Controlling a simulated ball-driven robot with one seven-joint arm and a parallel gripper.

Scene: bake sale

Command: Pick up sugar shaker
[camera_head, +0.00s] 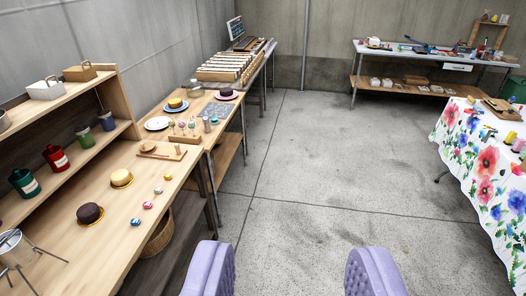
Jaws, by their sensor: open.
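My gripper (291,268) shows as two lilac padded fingers at the bottom edge, wide apart with only bare floor between them. It is well to the right of the long wooden table (110,245) and touches nothing. I cannot pick out the sugar shaker for certain. A small pale upright cylinder (207,125) on the table beside the lollipop stand (184,133) could be it, but it is too small to tell. A larger metal vessel on thin legs (14,246) stands at the near left.
Several small cakes, including a yellow one (121,178) and a dark one (90,213), sit on the table. A shelf (85,158) with jars stands at left. A floral-covered table (478,165) is at right, a workbench (432,55) at the back. The middle floor is clear.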

